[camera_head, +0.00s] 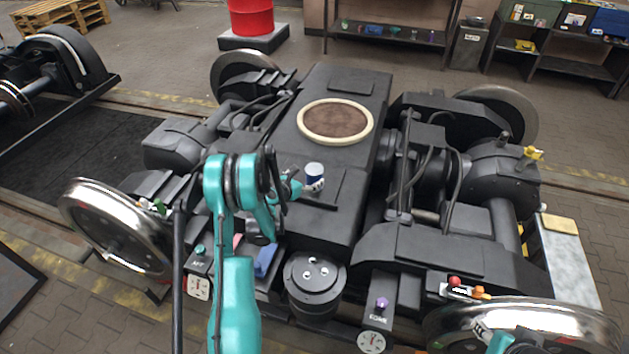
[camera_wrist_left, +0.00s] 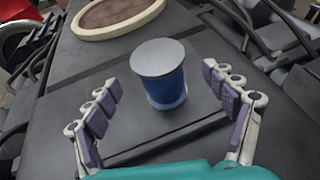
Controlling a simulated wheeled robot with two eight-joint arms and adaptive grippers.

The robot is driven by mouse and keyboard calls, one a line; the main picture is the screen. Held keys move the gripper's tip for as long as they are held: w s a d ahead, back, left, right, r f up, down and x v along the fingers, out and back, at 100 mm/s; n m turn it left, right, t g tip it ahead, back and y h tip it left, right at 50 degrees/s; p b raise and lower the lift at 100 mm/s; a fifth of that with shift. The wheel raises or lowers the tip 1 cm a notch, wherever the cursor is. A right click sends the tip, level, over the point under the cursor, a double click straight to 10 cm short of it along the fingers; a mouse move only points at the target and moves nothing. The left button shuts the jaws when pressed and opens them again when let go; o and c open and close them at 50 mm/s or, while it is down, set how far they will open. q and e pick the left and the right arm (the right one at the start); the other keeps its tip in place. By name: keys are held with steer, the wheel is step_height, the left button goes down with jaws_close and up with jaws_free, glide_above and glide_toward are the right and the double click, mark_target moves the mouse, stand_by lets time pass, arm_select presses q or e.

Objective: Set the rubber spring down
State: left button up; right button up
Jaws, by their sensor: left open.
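A short blue cylinder with a pale grey top (camera_head: 314,177), which looks like the rubber spring, stands upright on the flat dark middle beam of the bogie. In the left wrist view the cylinder (camera_wrist_left: 160,78) stands between the spread fingers, with a gap to each side. My left gripper (camera_head: 302,186) is open around it, low over the beam; it also shows in the left wrist view (camera_wrist_left: 165,95). My right gripper (camera_head: 480,330) is at the bottom right, over the bright wheel, too small to tell open from shut.
A round brown disc with a cream rim (camera_head: 336,121) lies farther back on the beam. Black hoses and frames flank the beam. A black round housing (camera_head: 314,287), a blue block (camera_head: 265,261) and a purple knob (camera_head: 382,303) are at the front.

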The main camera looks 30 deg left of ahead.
mark_target(314, 172)
arm_select(q)
steer(key=b+x, duration=0.2)
steer(key=x, duration=0.3)
steer(key=shift+w, duration=0.2)
steer(key=shift+r, duration=0.1)
steer(key=c, duration=1.8)
